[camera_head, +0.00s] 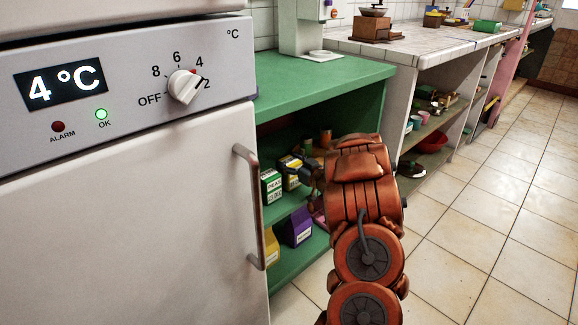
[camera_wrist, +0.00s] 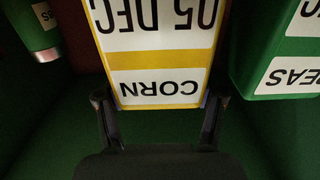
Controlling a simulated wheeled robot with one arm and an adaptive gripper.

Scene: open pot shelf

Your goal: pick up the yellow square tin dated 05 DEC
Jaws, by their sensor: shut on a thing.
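The yellow square tin (camera_wrist: 158,57) has white labels reading CORN and 05 DEC, upside down in the wrist view. My gripper (camera_wrist: 160,100) has one finger on each side of it and is shut on it. In the head view the yellow tin (camera_head: 291,179) shows partly on the upper shelf of the green unit, with my orange arm reaching in from the right. My fingers there are mostly hidden by the arm. I cannot tell whether the tin is lifted off the shelf.
A green tin labelled PEAS (camera_wrist: 285,65) stands close beside the yellow tin; a green round container (camera_wrist: 37,25) is on the other side. A purple carton (camera_head: 294,227) is on the lower shelf. The white fridge (camera_head: 130,220) with its handle stands left of the green unit (camera_head: 325,85).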

